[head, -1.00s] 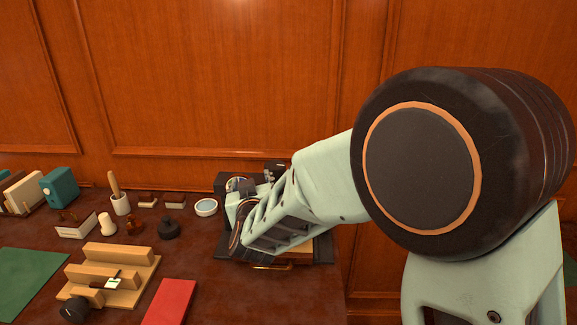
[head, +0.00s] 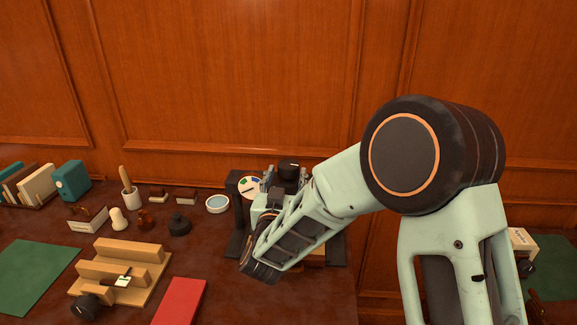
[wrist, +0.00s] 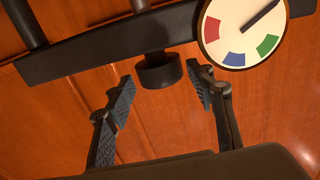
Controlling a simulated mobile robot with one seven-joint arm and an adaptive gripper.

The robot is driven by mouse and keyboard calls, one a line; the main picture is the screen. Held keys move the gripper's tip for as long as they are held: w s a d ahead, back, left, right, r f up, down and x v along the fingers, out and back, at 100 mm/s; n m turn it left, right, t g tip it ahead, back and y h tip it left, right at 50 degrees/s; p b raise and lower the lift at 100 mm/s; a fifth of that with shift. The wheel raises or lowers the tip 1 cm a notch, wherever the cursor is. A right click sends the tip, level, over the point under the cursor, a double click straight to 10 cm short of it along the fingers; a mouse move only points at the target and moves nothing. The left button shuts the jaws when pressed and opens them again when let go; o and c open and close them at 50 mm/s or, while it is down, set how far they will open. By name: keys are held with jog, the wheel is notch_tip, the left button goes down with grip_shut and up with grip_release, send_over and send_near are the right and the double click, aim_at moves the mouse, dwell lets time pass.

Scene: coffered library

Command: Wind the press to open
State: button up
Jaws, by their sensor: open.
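The press stands at the back right of the desk in the head view, with a dark upright (head: 233,205), a round white dial (head: 249,187) and a black knob (head: 289,165) on top. In the wrist view, a dark crossbar (wrist: 95,52) carries the dial (wrist: 217,48), with red, blue and green sectors. Its pointer lies at the upper right, off the coloured sectors. My gripper (wrist: 164,78) is open, its fingers either side of the black knob (wrist: 157,72) with gaps showing. In the head view my wrist hides much of the press.
A wooden jig (head: 120,275), a red book (head: 180,302) and a green mat (head: 35,270) lie to the left. A white dish (head: 217,203), a dark pot (head: 179,225) and stamps stand left of the press. A panelled wall (head: 230,80) rises close behind.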

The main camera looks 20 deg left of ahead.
aim_at(287, 174)
jog(key=shift+w+a, duration=0.2)
jog(key=shift+w, duration=0.75)
jog(key=shift+w+a, duration=0.15)
jog(key=shift+w, duration=0.8)
jog(key=c, duration=0.9)
